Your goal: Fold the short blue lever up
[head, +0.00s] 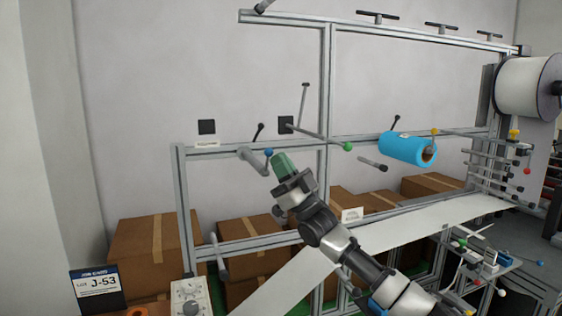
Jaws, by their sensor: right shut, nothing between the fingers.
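A small blue knob (268,153) shows at the upper rail of the aluminium frame, left of centre. A grey bar (252,159) runs down and to the right just below it; I cannot tell whether the two are joined. The blue knob's own shaft is hard to make out. My right gripper (281,162), with green fingers, is shut and empty. Its tips are just right of the blue knob and slightly below it; I cannot tell whether they touch. My left gripper is not in view.
A long lever with a green knob (347,146) slants down right of the gripper. A blue roll (405,149) hangs further right. Cardboard boxes (245,232) stand behind the frame (183,215).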

